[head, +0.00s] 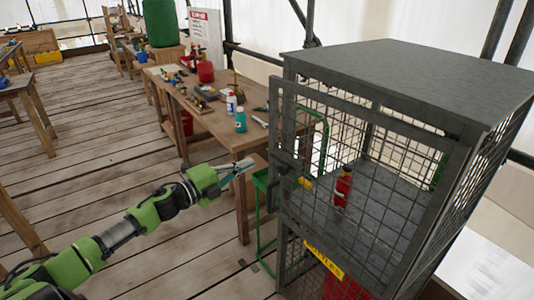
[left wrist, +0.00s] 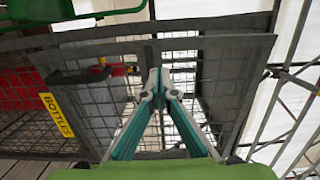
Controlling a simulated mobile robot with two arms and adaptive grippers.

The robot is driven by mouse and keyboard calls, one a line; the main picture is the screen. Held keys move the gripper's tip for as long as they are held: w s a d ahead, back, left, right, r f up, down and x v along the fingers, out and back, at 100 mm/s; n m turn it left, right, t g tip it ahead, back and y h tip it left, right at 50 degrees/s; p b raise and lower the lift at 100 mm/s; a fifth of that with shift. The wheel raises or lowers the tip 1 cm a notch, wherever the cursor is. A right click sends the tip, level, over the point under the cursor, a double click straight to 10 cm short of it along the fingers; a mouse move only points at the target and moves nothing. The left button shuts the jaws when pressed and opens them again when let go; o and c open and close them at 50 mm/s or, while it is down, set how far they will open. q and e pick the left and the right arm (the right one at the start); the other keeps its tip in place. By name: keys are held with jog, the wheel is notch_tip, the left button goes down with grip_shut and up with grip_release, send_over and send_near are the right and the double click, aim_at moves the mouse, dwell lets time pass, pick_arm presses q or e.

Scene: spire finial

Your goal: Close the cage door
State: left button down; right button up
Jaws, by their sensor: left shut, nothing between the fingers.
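The cage (head: 400,70) is a grey metal box with mesh sides at the right of the head view. Its mesh door (head: 362,125) faces me and looks slightly ajar; its left edge stands out from the cage post. A dark latch or handle sits near that edge. My left gripper (head: 245,166) is shut and empty, left of the door edge and apparently apart from it. In the left wrist view the closed fingertips (left wrist: 159,84) point at the mesh and grey frame bars; contact cannot be told. My right gripper is not in view.
A red bottle (head: 343,187) stands inside the cage. A yellow label (head: 324,258) is on the lower part.

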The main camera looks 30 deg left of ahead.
aim_at(274, 151)
pick_arm(q)
jog(key=p+x, duration=0.1)
jog(key=x, duration=0.6)
jog(key=shift+r+p, duration=0.1)
jog(key=shift+p, duration=0.3)
jog(key=shift+w+d, duration=0.15)
jog(key=shift+w, duration=0.35)
jog(key=shift+w+d, duration=0.1)
jog(key=shift+w, duration=0.1)
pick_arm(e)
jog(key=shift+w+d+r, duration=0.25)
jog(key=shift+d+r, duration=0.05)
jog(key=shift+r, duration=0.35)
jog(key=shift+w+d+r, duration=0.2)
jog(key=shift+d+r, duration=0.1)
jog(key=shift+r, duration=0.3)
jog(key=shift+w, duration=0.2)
